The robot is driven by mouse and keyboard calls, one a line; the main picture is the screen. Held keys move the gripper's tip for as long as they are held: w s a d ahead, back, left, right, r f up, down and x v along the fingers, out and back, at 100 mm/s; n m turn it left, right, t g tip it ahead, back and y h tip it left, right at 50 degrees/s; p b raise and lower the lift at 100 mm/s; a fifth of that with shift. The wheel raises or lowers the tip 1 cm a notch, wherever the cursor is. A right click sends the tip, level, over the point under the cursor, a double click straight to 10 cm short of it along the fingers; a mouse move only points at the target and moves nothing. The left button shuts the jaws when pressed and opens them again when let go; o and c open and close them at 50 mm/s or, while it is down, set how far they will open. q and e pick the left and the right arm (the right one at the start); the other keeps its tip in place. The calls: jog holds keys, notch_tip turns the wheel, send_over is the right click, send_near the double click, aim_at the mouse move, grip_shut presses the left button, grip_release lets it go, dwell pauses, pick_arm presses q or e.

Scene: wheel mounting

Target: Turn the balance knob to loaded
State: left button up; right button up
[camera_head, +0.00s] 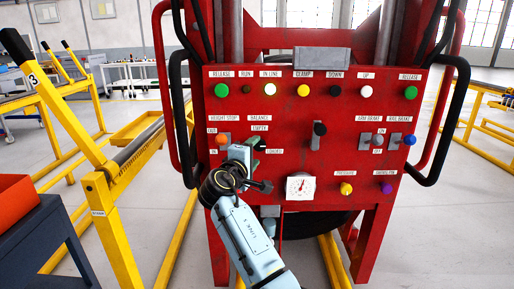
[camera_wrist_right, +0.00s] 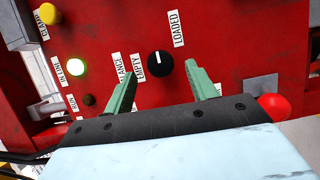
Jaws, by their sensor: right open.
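The balance knob (camera_wrist_right: 160,64) is a round black knob with a white mark, on the red panel (camera_head: 340,135). In the right wrist view its mark points up the picture, with the EMPTY label to its left and the LOADED label to its upper right. My right gripper (camera_wrist_right: 160,72) is open, its two green fingers on either side of the knob with gaps; contact does not show. In the head view the right gripper (camera_head: 254,146) is in front of the panel under the BALANCE label and hides the knob. My left gripper is out of view.
The panel bears a row of coloured buttons, a black lever (camera_head: 319,130), a white gauge (camera_head: 300,186) and a yellow knob (camera_head: 346,188). A yellow rail frame (camera_head: 113,210) stands to the left.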

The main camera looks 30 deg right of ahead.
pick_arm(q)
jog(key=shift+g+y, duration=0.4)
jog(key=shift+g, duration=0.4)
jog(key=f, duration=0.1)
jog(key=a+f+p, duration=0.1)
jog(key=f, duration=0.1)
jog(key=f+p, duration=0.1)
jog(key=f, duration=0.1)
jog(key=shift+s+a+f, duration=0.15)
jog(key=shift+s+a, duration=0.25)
pick_arm(e)
jog(key=v, duration=1)
